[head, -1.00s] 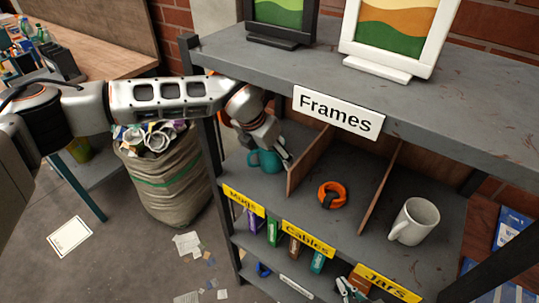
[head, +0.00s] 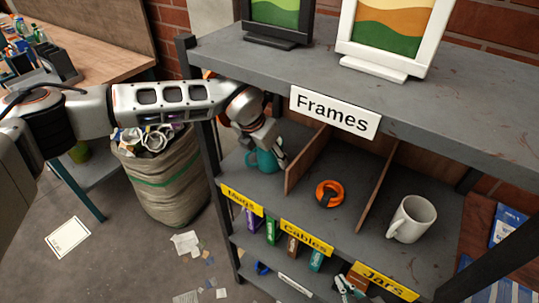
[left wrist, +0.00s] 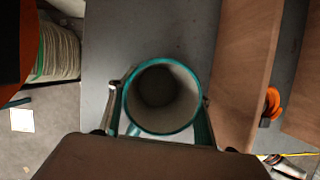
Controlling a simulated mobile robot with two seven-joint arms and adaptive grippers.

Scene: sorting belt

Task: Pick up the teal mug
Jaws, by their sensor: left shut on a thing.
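The teal mug (head: 263,160) stands in the left shelf compartment, above the "Mugs" label. In the left wrist view the mug (left wrist: 163,97) is seen from above, with a teal rim and an empty grey inside. My left gripper (head: 272,158) reaches into this compartment and is shut on the mug, with one finger on each side of it in the left wrist view (left wrist: 160,100). The gripper hides part of the mug in the head view. Whether the mug touches the shelf is hard to tell. My right gripper is not in view.
A wooden divider (head: 306,160) stands just right of the mug. An orange cable coil (head: 329,193) lies in the middle compartment and a white mug (head: 413,219) stands in the right one. The top shelf (head: 250,68) with picture frames hangs above. A full sack (head: 170,185) stands left of the shelf.

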